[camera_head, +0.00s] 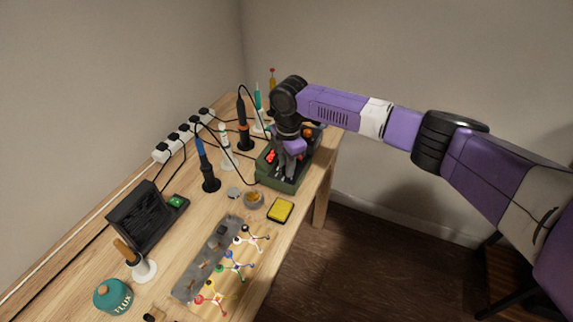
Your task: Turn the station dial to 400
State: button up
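The soldering station is a green box (280,184) with a dark front panel, near the far right end of the workbench. A red lit readout (271,156) shows on its panel, but its digits are too small to read. My gripper (283,174) points down over the front panel of the station, at or very near it. The gripper and wrist hide the dial, so its setting does not show. I cannot tell whether the fingers touch or hold the dial, or how far apart they are.
Soldering irons in stands (210,184) and cables crowd the bench left of the station. Open floor lies right.

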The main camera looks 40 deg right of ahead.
grip_shut()
jog(key=shift+m+p, duration=0.3)
jog(key=shift+p, duration=0.05)
